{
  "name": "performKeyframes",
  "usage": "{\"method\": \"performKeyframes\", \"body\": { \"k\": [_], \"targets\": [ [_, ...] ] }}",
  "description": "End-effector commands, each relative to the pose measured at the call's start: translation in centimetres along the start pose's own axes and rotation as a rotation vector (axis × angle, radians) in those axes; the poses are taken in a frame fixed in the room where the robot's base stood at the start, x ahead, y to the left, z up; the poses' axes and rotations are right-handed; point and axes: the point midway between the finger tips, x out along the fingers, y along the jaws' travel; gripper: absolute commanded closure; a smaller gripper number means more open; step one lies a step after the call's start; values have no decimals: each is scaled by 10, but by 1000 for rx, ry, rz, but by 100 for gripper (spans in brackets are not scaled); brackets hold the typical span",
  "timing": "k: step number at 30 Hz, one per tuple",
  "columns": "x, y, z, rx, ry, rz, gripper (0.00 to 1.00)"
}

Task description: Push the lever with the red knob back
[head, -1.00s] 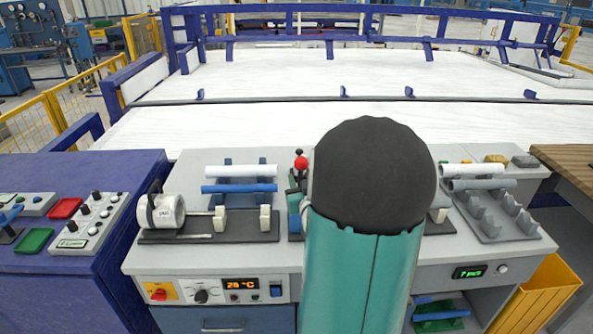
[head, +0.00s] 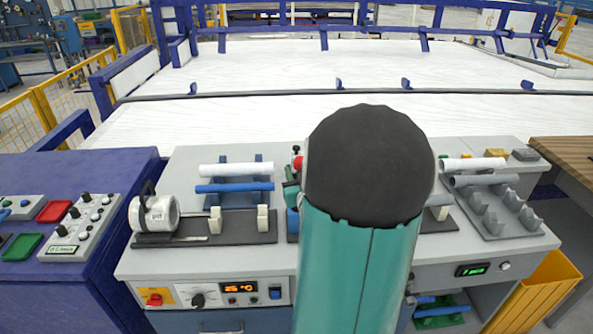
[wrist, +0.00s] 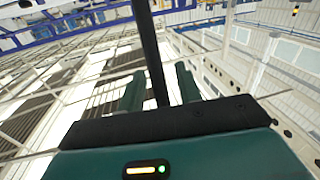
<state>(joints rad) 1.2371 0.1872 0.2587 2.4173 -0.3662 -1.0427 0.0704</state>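The red knob (head: 298,163) shows in the head view just left of my arm's dark rounded joint, which partly hides it. A small dark knob (head: 296,149) is just above it. The lever's shaft and base are mostly hidden behind my arm. My gripper (wrist: 160,85) shows in the wrist view, pointing up toward the ceiling structure. Its two teal fingers are apart. A dark rod (wrist: 151,50) runs between them with a gap on each side; I cannot tell whether it is the lever. The gripper is not clearly visible in the head view.
Left of the knob, a white pipe (head: 236,169) and a blue pipe (head: 235,187) lie on a rack. A white roll (head: 155,214) is at the left. Grey pipe holders (head: 492,215) stand at the right. A white conveyor surface (head: 250,121) lies behind the console.

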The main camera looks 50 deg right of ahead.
Motion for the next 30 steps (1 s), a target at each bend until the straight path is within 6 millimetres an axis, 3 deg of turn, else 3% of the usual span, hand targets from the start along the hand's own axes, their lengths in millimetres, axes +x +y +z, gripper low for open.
{"method": "performKeyframes", "body": {
  "k": [8,14,30],
  "targets": [
    [-2,0,0,0,0,-1,66],
    [-2,0,0,0,0,-1,100],
    [11,-6,-2,3,-19,-4,100]
  ]
}}
